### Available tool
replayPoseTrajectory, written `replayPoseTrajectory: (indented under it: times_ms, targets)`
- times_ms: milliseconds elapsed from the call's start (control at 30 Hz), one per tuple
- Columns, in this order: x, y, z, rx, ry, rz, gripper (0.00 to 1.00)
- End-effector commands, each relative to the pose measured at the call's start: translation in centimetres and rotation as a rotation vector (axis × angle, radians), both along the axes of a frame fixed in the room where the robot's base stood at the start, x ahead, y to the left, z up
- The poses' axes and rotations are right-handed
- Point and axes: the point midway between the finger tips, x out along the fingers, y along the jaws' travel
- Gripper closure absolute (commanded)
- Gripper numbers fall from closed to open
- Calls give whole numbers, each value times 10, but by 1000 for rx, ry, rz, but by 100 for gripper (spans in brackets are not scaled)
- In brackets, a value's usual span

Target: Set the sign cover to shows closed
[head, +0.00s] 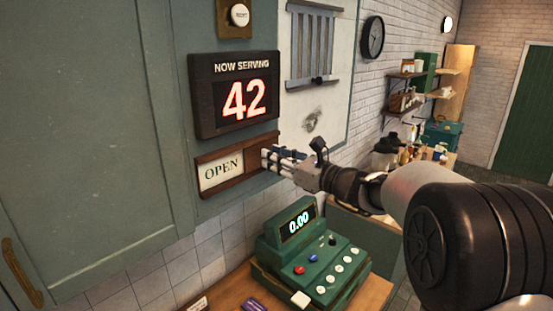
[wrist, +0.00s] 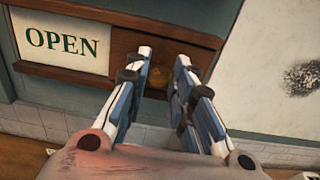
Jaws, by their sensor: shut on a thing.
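The sign is a wooden frame (head: 215,190) on the green wall panel, under the number display. Its left half shows a white plate reading OPEN (head: 221,173); this plate is also in the wrist view (wrist: 62,42). A brown wooden sliding cover (wrist: 135,40) fills the right half and hides whatever lies behind it. My gripper (head: 268,158) is at the right half of the sign.
A NOW SERVING display (head: 235,95) showing 42 hangs just above the sign. A green cash register (head: 310,255) stands on the wooden counter below my gripper. A whiteboard (head: 318,115) is at the right. The space in front of the sign's left half is clear.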

Motion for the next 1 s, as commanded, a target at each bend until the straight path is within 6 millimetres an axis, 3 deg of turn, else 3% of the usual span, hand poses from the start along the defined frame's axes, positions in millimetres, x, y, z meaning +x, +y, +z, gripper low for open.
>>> replayPoseTrajectory:
  times_ms: [433, 800, 1000]
  targets:
    - [-8, 7, -1, 0, -3, 2, 100]
    - [-81, 64, -4, 1, -6, 6, 100]
    - [-103, 80, -1, 2, -3, 2, 100]
